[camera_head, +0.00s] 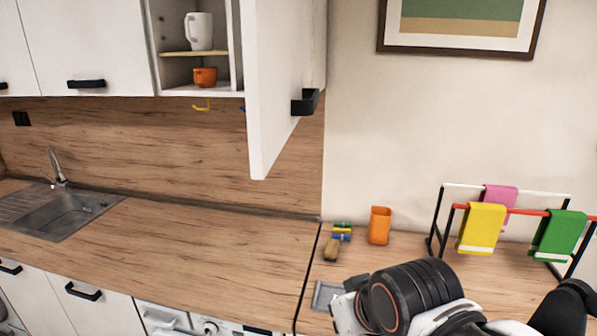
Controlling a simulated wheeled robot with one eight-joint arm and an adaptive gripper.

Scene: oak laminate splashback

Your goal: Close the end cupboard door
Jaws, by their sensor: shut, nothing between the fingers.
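The end cupboard door (274,90) is a white panel on the upper cupboard. It stands wide open, swung out from the cupboard toward me. Its black handle (305,102) is on the face turned to the right, near the lower free edge. The open cupboard (172,75) shows to the left of the door, with a white mug (199,31) on its shelf and an orange cup (205,77) below. My arm shows at the lower right, above the right counter and well below the door. I cannot make out my gripper's fingers; nothing of mine touches the door.
A grey tray (326,294) is partly behind my arm. A framed picture (460,48) hangs right. Space beside the door's handle face looks clear.

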